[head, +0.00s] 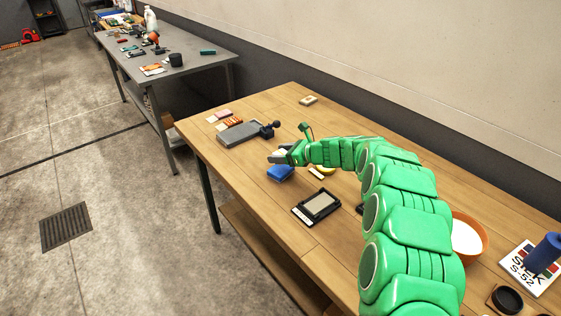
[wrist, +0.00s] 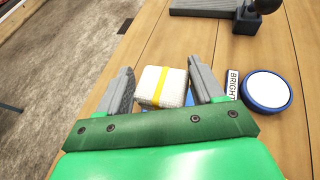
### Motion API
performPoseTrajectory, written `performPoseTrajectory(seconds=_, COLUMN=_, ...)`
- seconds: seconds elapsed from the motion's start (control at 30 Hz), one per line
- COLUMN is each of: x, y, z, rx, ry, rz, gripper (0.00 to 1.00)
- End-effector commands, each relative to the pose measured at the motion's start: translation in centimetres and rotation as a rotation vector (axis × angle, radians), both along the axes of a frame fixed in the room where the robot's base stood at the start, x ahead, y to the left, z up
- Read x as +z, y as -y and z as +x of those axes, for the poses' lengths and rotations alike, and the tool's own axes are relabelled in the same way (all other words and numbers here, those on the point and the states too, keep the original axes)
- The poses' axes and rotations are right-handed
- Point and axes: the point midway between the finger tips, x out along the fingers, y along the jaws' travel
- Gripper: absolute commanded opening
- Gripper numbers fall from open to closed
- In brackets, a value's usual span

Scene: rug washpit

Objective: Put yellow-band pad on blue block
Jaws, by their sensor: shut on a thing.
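The yellow-band pad (wrist: 154,86), white with a yellow stripe, sits between the fingers of my gripper (wrist: 163,84) in the wrist view. My gripper (head: 279,157) is shut on it; in the head view the pad is mostly hidden by the fingers. The blue block (head: 280,174) lies on the wooden table just below and in front of my gripper. In the wrist view a bit of blue (wrist: 189,98) shows beside and under the pad. I cannot tell whether the pad touches the block.
A grey slab (head: 243,132) with a black clamp-like piece lies beyond my gripper. A black-framed device (head: 317,205) lies nearer. A round blue-rimmed white tin (wrist: 265,90) is right of my fingers. An orange bowl (head: 484,250) stands at the right. The table's left edge is close.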

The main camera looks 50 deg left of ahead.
Motion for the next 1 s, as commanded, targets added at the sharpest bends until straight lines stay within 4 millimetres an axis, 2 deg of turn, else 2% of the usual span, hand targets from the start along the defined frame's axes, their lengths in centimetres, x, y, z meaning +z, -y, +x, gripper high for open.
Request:
performPoseTrajectory(seconds=0.27, x=-3.4, y=-0.2, z=0.0, rx=0.002, ry=-0.003, rz=-0.003, gripper=0.38)
performPoseTrajectory(seconds=0.67, x=-3.7, y=-0.2, z=0.1, rx=0.001, ry=-0.001, rz=-0.001, gripper=0.38)
performPoseTrajectory(seconds=0.7, x=-3.7, y=-0.2, z=0.1, rx=0.001, ry=-0.001, rz=-0.001, gripper=0.71)
performPoseTrajectory(seconds=0.83, x=-3.7, y=-0.2, z=0.1, rx=0.001, ry=-0.001, rz=-0.001, gripper=0.91)
performPoseTrajectory(seconds=1.0, x=-3.7, y=-0.2, z=0.1, rx=0.001, ry=-0.001, rz=-0.001, gripper=0.93)
